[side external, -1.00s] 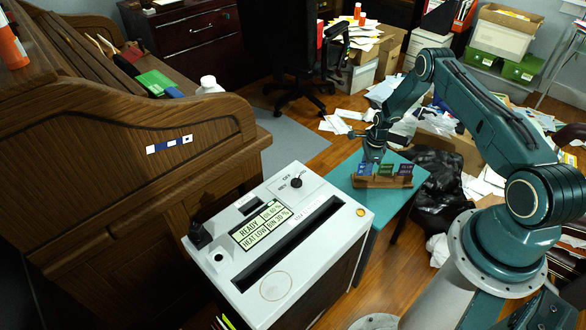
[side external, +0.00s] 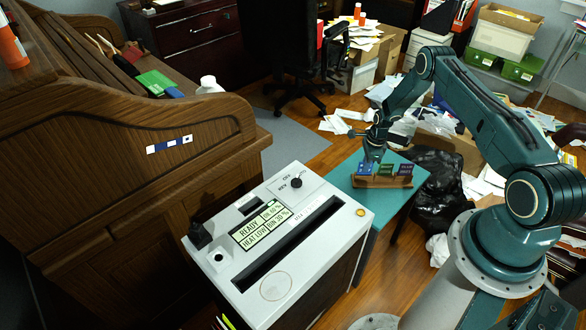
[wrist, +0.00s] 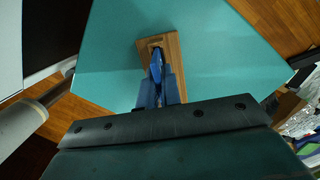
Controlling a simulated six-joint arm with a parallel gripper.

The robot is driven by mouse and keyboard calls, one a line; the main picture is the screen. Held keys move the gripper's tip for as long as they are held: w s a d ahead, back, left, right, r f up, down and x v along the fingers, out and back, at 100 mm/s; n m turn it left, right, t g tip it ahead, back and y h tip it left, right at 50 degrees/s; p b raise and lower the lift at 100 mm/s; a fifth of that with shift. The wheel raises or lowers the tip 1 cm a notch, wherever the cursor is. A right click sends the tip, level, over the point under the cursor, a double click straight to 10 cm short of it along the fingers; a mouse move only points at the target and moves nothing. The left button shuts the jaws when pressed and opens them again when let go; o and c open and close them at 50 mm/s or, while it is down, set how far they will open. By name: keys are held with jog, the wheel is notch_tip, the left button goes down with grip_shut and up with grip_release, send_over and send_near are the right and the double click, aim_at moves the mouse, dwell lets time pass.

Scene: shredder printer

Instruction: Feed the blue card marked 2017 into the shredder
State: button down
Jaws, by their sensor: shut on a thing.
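The blue card (side external: 364,168) stands at the left end of a wooden card rack (side external: 382,182) on a teal table; its marking is too small to read. A green card (side external: 386,169) and a dark purple-red card (side external: 404,170) stand to its right in the rack. My gripper (side external: 374,156) is at the blue card and shut on it. In the wrist view the gripper (wrist: 160,92) holds the blue card edge-on above the rack (wrist: 173,50). The white shredder (side external: 278,235) has a long dark slot and a display reading READY.
The teal table (side external: 402,208) has bare room around the rack. A wooden roll-top desk (side external: 150,190) stands left of the shredder. A black bag (side external: 437,175) and loose papers lie on the floor beyond the table.

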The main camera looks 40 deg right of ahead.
jog(key=shift+r, duration=0.7)
jog(key=shift+r, duration=2.85)
jog(key=shift+r, duration=0.1)
notch_tip(320, 180, up, 15)
jog(key=w+a+n, duration=0.3)
jog(key=w+a, duration=0.3)
jog(key=a, duration=0.5)
jog(key=w+a+n, duration=0.2)
jog(key=w+a, duration=0.4)
jog(key=a, duration=0.5)
jog(key=a+n+g, duration=0.1)
jog(key=a+n, duration=0.3)
jog(key=a, duration=1.7)
jog(key=shift+w+d+f, duration=0.1)
jog(key=shift+w+f, duration=0.1)
jog(key=shift+f, duration=1.15)
jog(key=shift+w+d+f, duration=0.1)
jog(key=shift+w+f, duration=0.1)
jog(key=shift+f, duration=1.15)
